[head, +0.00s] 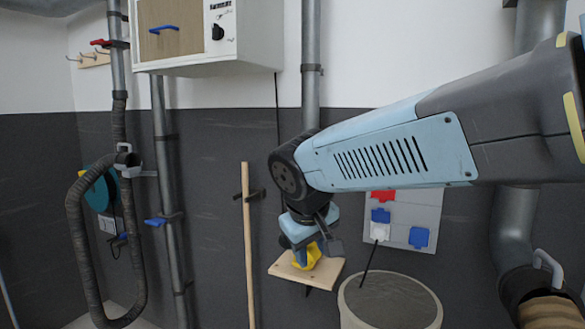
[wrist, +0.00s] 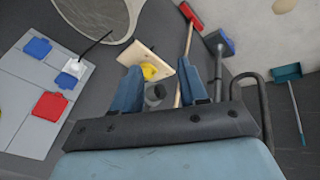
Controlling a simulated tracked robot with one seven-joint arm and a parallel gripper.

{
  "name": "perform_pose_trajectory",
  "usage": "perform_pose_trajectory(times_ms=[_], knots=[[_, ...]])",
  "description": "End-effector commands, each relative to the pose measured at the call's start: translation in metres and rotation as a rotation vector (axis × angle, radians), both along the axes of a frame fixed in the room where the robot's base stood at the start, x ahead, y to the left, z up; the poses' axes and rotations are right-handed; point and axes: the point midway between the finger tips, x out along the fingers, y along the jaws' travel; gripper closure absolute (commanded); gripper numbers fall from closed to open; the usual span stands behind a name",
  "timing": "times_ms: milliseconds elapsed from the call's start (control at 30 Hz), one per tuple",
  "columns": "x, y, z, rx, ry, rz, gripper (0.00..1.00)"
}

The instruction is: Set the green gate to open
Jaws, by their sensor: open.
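I cannot make out a green gate in either view. On the left, a pipe carries a red handle (head: 103,43), and a second pipe carries a blue handle (head: 160,220). My gripper (head: 304,257) is in the middle of the head view, pointing down over a small wooden board (head: 283,269) with a yellow piece (head: 314,252). In the wrist view, my gripper (wrist: 172,75) is open. The yellow piece (wrist: 152,71) and a dark grey round part show between its fingers. I cannot tell whether the fingers touch them.
A wooden pole (head: 249,260) stands against the wall. A grey bin (head: 390,303) is below my arm. A panel (head: 418,205) holds red and blue sockets. A white cabinet (head: 255,45) hangs above.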

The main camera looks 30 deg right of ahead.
Motion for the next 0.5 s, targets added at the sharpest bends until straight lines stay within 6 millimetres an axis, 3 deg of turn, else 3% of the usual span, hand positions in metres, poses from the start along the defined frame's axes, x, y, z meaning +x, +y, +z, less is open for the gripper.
perform_pose_trajectory(times_ms=[300,500], knots=[[0.066,-0.062,0.014,-0.472,0.075,0.034,0.57],[0.124,-0.077,0.039,-0.779,0.029,0.09,0.57]])
